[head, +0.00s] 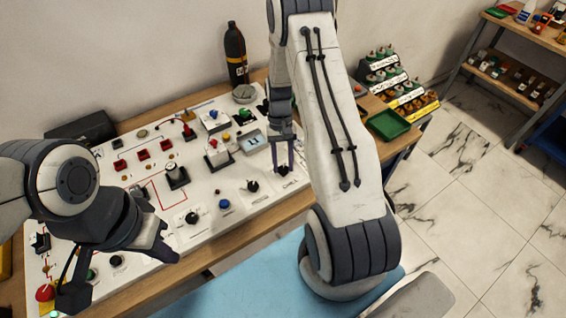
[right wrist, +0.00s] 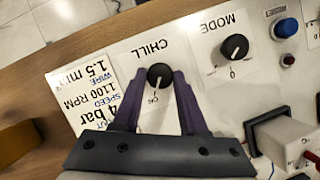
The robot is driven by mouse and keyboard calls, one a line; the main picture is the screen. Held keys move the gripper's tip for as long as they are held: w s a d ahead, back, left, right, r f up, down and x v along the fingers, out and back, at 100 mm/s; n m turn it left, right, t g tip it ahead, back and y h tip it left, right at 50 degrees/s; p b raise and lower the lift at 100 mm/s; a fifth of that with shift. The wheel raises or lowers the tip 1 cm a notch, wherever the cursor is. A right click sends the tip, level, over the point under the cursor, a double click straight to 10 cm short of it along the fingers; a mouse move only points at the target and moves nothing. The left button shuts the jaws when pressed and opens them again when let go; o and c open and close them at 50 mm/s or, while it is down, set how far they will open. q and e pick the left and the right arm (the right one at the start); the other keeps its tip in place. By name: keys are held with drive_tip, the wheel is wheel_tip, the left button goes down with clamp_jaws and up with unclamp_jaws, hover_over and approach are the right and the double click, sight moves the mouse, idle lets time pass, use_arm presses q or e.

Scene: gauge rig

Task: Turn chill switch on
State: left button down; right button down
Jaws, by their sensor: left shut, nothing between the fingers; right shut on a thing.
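The chill switch is a black rotary knob (right wrist: 159,76) on a white plate marked CHILL, upside down in the right wrist view. It also shows at the panel's right end in the head view (head: 284,171). My right gripper (right wrist: 166,82) is shut on this knob, with its purple fingers on either side. The knob's white mark points toward the gripper, near a small label that looks like "ON". My left gripper (head: 166,248) is shut and empty above the panel's lower left part.
The white panel (head: 165,205) carries several buttons, switches and knobs. The MODE knob (right wrist: 235,47) and a blue button (right wrist: 285,27) sit beside the chill plate. A dark bottle (head: 236,55) stands behind. A green tray (head: 388,124) is to the right.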

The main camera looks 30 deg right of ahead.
drive_tip(key=shift+r, duration=0.1)
drive_tip(key=shift+c, duration=2.2)
unclamp_jaws()
drive_tip(key=b+v, duration=0.2)
drive_tip(key=v, duration=0.8)
drive_tip(key=shift+r+b, duration=0.2)
drive_tip(key=shift+b, duration=0.15)
